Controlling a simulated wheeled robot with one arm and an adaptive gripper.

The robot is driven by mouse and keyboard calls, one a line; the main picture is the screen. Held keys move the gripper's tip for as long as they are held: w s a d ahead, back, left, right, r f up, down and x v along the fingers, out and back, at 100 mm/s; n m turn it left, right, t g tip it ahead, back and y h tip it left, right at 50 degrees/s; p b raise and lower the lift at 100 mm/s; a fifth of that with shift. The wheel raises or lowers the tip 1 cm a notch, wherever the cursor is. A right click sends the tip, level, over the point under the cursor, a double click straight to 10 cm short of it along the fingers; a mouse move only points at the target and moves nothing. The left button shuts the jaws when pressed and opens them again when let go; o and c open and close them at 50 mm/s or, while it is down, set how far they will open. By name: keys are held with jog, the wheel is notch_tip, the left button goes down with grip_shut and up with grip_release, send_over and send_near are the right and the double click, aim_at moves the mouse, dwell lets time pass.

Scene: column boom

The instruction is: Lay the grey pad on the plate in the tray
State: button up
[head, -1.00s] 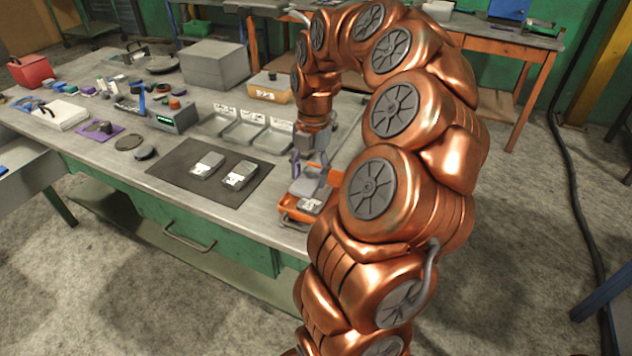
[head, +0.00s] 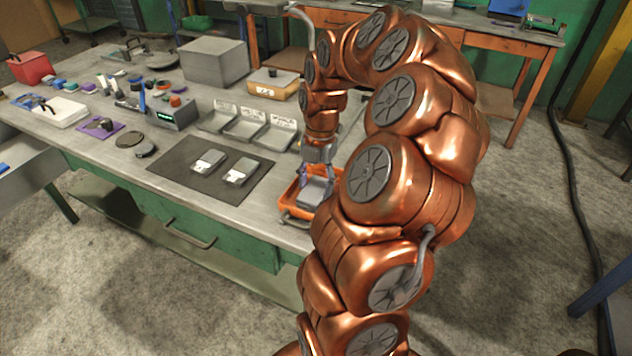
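The orange tray (head: 286,197) stands at the front right corner of the workbench, partly hidden behind my arm. The grey pad (head: 314,193) is low inside the tray, between the fingers of my gripper (head: 315,177). The fingers reach down into the tray and appear shut on the pad's sides. The plate is hidden, so I cannot tell whether the pad touches it.
A dark mat (head: 190,182) with two grey labelled blocks lies left of the tray. Grey open bins (head: 243,128) with labels stand behind it. A grey box (head: 213,62) and a yellowish box (head: 272,85) stand farther back.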

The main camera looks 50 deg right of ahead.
aim_at(319, 183)
jog(key=o, duration=0.4)
jog(key=shift+w+d+r+b, duration=0.1)
jog(key=shift+d+r+b, duration=0.2)
jog(key=shift+r, duration=1.75)
jog(key=shift+w+d+r+b, duration=0.1)
jog(key=shift+d+r+b, duration=0.15)
jog(key=shift+r, duration=1.75)
jog(key=shift+w+d+r+b, duration=0.1)
jog(key=shift+d+r+b, duration=0.2)
jog(key=shift+r, duration=1.75)
jog(key=s+a+m+h, duration=0.1)
jog(key=s+a+m, duration=0.2)
jog(key=a+m, duration=1.15)
jog(key=s+a+f+m, duration=0.2)
jog(key=s+a+f, duration=0.1)
jog(key=s+a, duration=0.2)
jog(key=s+a+f+m, duration=0.2)
jog(key=s+a, duration=0.3)
jog(key=s+a+f+m+g, duration=0.1)
jog(key=s+a+f+m, duration=0.2)
jog(key=s+a, duration=0.1)
jog(key=shift+s+a+f+h, duration=0.35)
jog(key=shift+s+a+h, duration=0.05)
jog(key=shift+s, duration=0.05)
